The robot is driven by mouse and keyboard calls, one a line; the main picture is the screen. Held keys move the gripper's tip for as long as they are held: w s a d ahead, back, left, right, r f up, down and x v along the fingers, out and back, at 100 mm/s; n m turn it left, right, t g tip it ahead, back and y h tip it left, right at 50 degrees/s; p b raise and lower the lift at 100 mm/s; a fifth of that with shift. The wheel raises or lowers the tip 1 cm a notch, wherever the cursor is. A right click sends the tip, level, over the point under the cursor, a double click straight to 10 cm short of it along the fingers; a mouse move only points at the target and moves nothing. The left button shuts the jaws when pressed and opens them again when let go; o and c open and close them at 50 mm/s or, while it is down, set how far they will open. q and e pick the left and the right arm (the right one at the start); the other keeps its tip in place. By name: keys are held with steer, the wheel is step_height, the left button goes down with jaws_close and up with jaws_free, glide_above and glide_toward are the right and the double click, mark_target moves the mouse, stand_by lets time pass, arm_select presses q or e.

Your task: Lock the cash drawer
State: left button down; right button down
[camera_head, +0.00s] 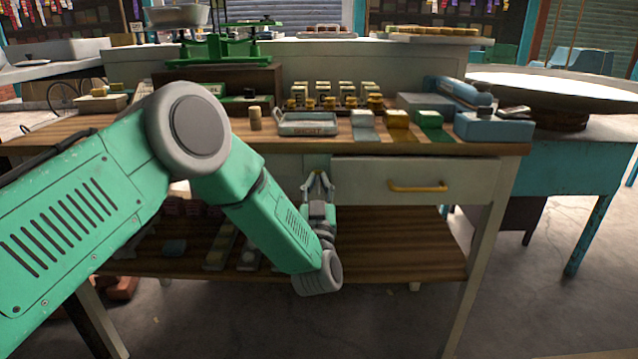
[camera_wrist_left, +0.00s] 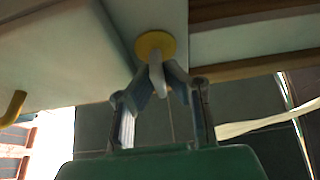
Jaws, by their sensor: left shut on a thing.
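The cash drawer's pale front (camera_head: 360,180) with a yellow bar handle (camera_head: 418,187) is under the wooden counter; I cannot tell whether it is fully closed. My left gripper (camera_head: 318,178) is at the pale panel just left of the drawer front. In the left wrist view, a round yellow lock plate (camera_wrist_left: 155,40) is on the panel. My left gripper (camera_wrist_left: 160,75) is shut on a small pale piece, likely a key (camera_wrist_left: 156,68), lined up with the plate's lower part. The drawer handle (camera_wrist_left: 13,108) shows at the left. My right gripper is out of view.
The wooden counter (camera_head: 300,151) above holds a grey tray (camera_head: 306,123), a green scale (camera_head: 213,50), several small blocks and a blue stapler-like device (camera_head: 460,95). A lower shelf (camera_head: 400,250) is below. A teal table (camera_head: 590,160) stands at the right.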

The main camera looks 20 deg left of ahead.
arm_select(q)
steer(key=shift+s+f, duration=0.1)
steer(key=shift+f, duration=0.6)
steer(key=c, duration=1.7)
jaws_free()
steer(key=shift+w+a+f, duration=0.1)
steer(key=shift+w+f, duration=0.05)
steer(key=shift+w, duration=0.05)
steer(key=shift+r, duration=0.35)
steer(key=shift+r, duration=0.1)
